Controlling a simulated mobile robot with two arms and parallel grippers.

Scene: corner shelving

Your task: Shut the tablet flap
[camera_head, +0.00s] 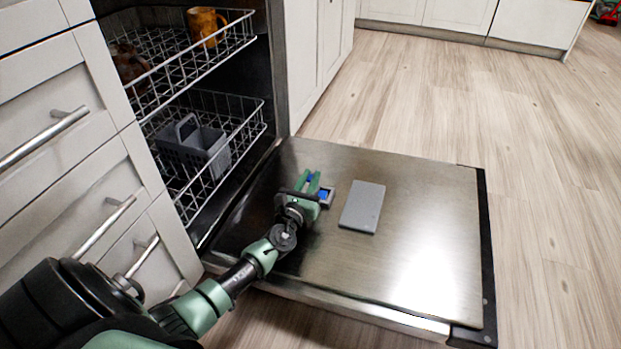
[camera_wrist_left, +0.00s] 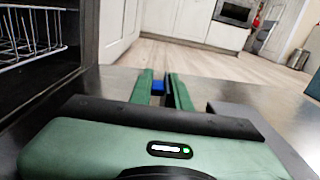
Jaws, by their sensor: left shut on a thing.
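The dishwasher door (camera_head: 420,260) lies open and flat. On it is a small grey compartment (camera_head: 329,189) with blue showing inside, and a flat grey flap (camera_head: 362,206) lies to its right, apart from the opening. My left gripper (camera_head: 309,182) is just left of the compartment, low over the door. Its green fingers are shut on a small blue block, which also shows between them in the left wrist view (camera_wrist_left: 158,87). Part of the compartment is hidden behind the gripper. My right gripper is not in view.
The dishwasher's wire racks (camera_head: 205,130) are at the left, with a grey cutlery basket (camera_head: 192,148) in the lower one and an orange mug (camera_head: 206,25) in the upper one. Drawers with bar handles stand at the near left. The door's right half is bare.

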